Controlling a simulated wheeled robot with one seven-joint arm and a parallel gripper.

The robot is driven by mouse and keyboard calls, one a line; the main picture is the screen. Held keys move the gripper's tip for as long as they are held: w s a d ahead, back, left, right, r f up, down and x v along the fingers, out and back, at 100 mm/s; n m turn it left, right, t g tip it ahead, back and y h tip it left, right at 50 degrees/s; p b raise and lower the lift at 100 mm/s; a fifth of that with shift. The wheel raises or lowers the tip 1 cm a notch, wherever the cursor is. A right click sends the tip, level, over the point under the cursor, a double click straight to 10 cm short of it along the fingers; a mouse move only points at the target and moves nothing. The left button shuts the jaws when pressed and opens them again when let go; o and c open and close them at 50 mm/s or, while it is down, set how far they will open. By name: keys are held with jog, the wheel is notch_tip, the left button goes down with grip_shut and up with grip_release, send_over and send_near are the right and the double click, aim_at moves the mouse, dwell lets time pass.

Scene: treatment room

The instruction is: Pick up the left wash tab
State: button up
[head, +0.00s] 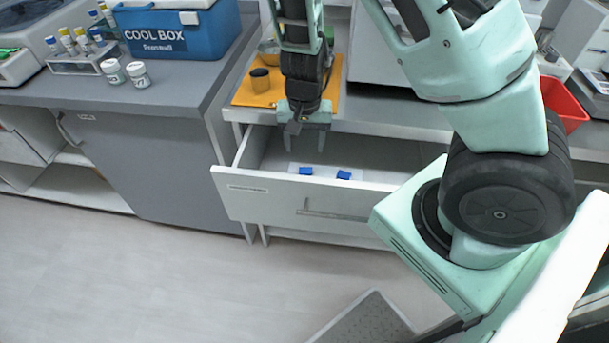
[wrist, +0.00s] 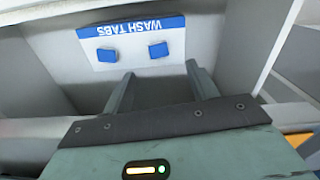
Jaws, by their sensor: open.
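Two small blue wash tabs lie on a white card in the open drawer. The left wash tab (head: 306,170) is nearly below my gripper in the head view; by the reversed wrist view it appears to be the right-hand one (wrist: 158,50). The other wash tab (head: 344,175) is the left-hand one in the wrist view (wrist: 107,56). The card (wrist: 133,59) has a blue strip reading WASH TABS, upside down in the wrist view. My gripper (head: 305,145) is open and empty, pointing down over the drawer. Its fingers (wrist: 160,72) stand apart, touching neither tab.
The drawer front (head: 262,200) and side walls surround the tabs. Above the drawer, an orange mat (head: 243,96) carries a dark cup (head: 260,80). A blue cool box (head: 180,32) stands on the left counter. A red bin (head: 563,103) is at right.

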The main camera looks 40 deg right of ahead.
aim_at(306, 171)
notch_tip(306, 171, down, 9)
jog(key=b, duration=0.3)
jog(key=shift+s+f, duration=0.15)
jog(key=c, duration=1)
